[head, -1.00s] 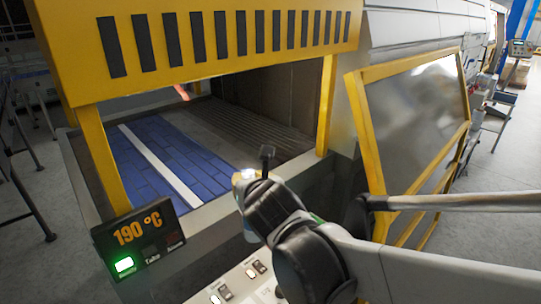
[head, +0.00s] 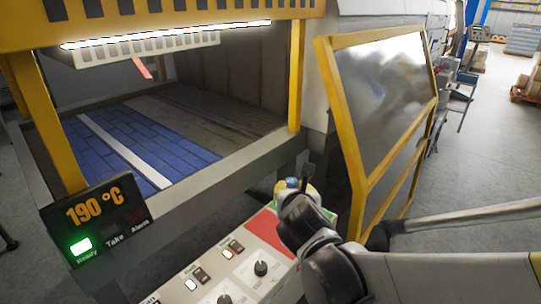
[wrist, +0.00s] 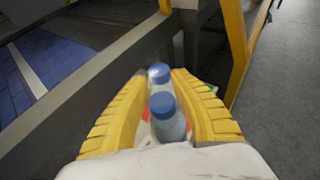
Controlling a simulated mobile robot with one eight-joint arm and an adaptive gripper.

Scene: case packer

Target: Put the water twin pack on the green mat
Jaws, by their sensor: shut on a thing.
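The water twin pack (wrist: 162,100) shows in the wrist view as two clear bottles with blue caps, one behind the other. My gripper (wrist: 170,88) has its yellow ribbed fingers shut on both sides of it. In the head view, my gripper (head: 308,188) is at the right end of the control panel, and a blue cap of the pack (head: 291,182) shows at its fingers. The green mat (head: 329,219) shows only as a small green strip beside my wrist, which hides most of it. I cannot tell whether the bottles touch a surface.
A red patch (head: 264,231) lies on the white control panel (head: 205,268) with knobs and switches. Behind it is the machine opening with a blue tiled belt (head: 150,140) under a yellow frame. A yellow-framed door (head: 375,120) stands open to the right. A display (head: 95,220) reads 190 °C.

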